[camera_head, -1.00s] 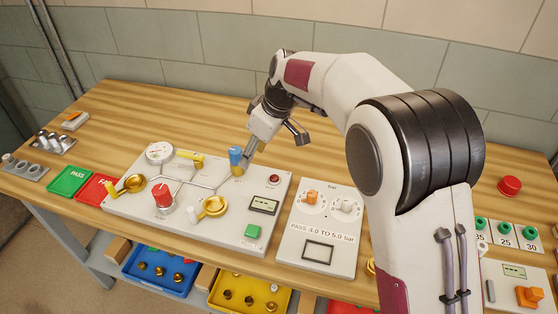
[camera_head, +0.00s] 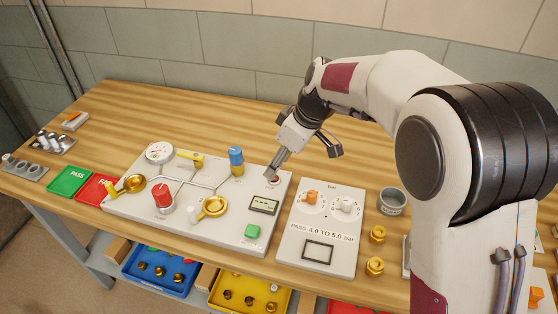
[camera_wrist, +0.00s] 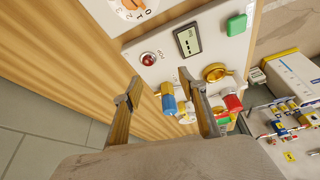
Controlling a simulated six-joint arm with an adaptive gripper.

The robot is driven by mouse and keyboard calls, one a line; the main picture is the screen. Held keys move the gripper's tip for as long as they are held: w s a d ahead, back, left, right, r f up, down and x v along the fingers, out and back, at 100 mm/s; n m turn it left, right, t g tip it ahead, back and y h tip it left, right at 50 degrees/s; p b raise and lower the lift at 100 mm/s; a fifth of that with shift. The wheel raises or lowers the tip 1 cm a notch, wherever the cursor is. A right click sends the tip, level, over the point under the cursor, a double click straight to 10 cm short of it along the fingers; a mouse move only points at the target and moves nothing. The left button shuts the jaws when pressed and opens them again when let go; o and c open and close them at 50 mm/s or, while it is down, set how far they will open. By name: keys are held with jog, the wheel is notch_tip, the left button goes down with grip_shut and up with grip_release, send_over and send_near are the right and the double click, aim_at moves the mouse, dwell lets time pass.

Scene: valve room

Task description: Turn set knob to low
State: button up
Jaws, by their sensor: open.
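A blue knob on a yellow base (camera_head: 236,158) stands upright on the grey valve panel (camera_head: 130,206); I cannot read its label. It shows between the fingers in the wrist view (camera_wrist: 169,103). My gripper (camera_head: 303,166) is open and empty above the panel's back right corner, right of the blue knob and apart from it. One finger overlaps the red lamp (camera_head: 273,181) in the head view. The lamp is clear in the wrist view (camera_wrist: 148,59). A second plate carries an orange dial knob (camera_head: 311,197) and a white dial knob (camera_head: 346,205).
The panel also bears a red knob (camera_head: 163,196), brass valves with handles (camera_head: 213,207), a gauge (camera_head: 159,152) and a green button (camera_head: 252,231). A grey cup (camera_head: 391,201) and brass fittings (camera_head: 376,234) stand at right. The bench behind the panel is clear.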

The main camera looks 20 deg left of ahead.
notch_tip(320, 180, up, 5)
jog(key=m+t+h, duration=0.1)
jog(key=m+t, duration=0.1)
jog(key=m, duration=0.5)
send_over(235, 150)
jog(key=s+d, duration=0.2)
jog(key=shift+s+f, duration=0.1)
jog(key=shift+f, duration=0.05)
jog(key=shift+f+h, duration=0.15)
jog(key=shift+h, duration=0.15)
jog(key=shift+x, duration=3.8)
jog(key=shift+a, duration=0.1)
